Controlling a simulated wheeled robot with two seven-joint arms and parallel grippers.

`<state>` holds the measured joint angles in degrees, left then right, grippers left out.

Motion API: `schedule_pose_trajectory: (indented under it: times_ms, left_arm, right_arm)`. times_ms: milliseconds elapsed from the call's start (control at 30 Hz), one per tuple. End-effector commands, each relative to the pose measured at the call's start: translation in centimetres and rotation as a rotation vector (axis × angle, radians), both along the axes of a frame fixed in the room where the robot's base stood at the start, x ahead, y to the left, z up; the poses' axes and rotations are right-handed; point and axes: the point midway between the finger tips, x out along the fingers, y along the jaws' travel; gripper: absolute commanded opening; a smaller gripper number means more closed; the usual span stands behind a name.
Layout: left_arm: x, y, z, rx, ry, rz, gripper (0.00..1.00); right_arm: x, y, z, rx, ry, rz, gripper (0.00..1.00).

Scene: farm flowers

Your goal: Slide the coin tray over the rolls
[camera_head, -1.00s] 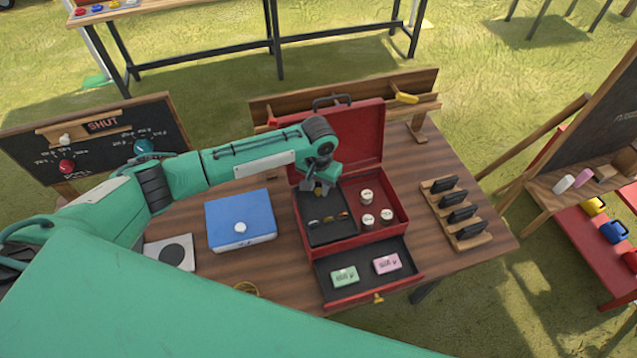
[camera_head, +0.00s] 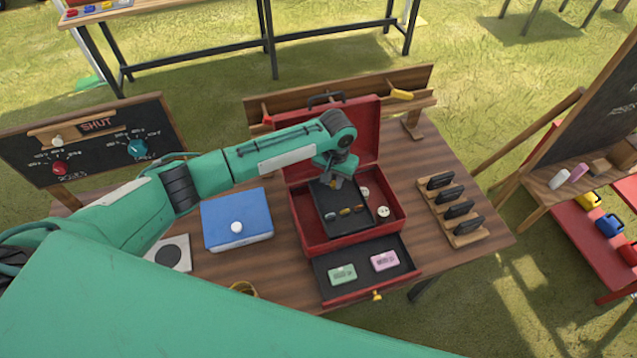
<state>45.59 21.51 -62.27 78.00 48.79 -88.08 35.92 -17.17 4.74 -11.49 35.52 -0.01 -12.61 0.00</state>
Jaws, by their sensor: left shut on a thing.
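The red cash box (camera_head: 297,217) stands open on the table, its lid tilted back and its front drawer out. The black coin tray (camera_head: 335,226) holds several coins and sits inside the box, left of its middle. My left gripper (camera_head: 336,183) is shut on the coin tray at its back edge. Two white rolls show at the tray's right: one (camera_head: 383,212) near the front and one (camera_head: 365,191) farther back, partly hidden. Another roll seen before is not visible now. My right gripper is not in view.
The drawer (camera_head: 350,289) holds a green bundle (camera_head: 342,274) and a pink bundle (camera_head: 385,261). A blue box (camera_head: 245,222) stands left of the cash box. A wooden rack (camera_head: 466,238) with black items stands right.

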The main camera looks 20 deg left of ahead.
Motion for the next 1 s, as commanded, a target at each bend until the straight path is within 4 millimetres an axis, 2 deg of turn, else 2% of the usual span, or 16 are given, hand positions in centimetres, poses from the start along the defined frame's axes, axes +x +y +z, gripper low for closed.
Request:
schedule_pose_trajectory:
  times_ms: [200,400,600,867,900,933,1000]
  left_arm:
    - [2.7,-3.8,-0.1,-0.001,-0.003,0.001,0.0]
    - [4.5,-6.4,-0.1,0.0,-0.003,0.002,0.0]
    - [5.0,-7.2,0.0,0.001,-0.001,0.001,0.0]
    - [5.0,-7.3,0.2,-0.002,-0.004,-0.001,0.0]
    - [5.0,-7.4,0.2,-0.002,-0.004,-0.001,0.25]
    - [5.0,-7.4,0.2,-0.002,-0.004,-0.001,0.28]
    - [5.0,-7.4,0.2,-0.002,-0.003,-0.001,0.28]
  right_arm:
    - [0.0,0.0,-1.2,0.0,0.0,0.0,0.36]
    - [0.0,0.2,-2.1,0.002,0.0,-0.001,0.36]
    - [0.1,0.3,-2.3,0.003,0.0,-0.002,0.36]
    - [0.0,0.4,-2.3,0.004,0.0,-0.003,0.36]
    - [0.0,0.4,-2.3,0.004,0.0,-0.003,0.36]
    - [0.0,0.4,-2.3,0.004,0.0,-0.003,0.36]
    - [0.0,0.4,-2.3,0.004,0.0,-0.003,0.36]
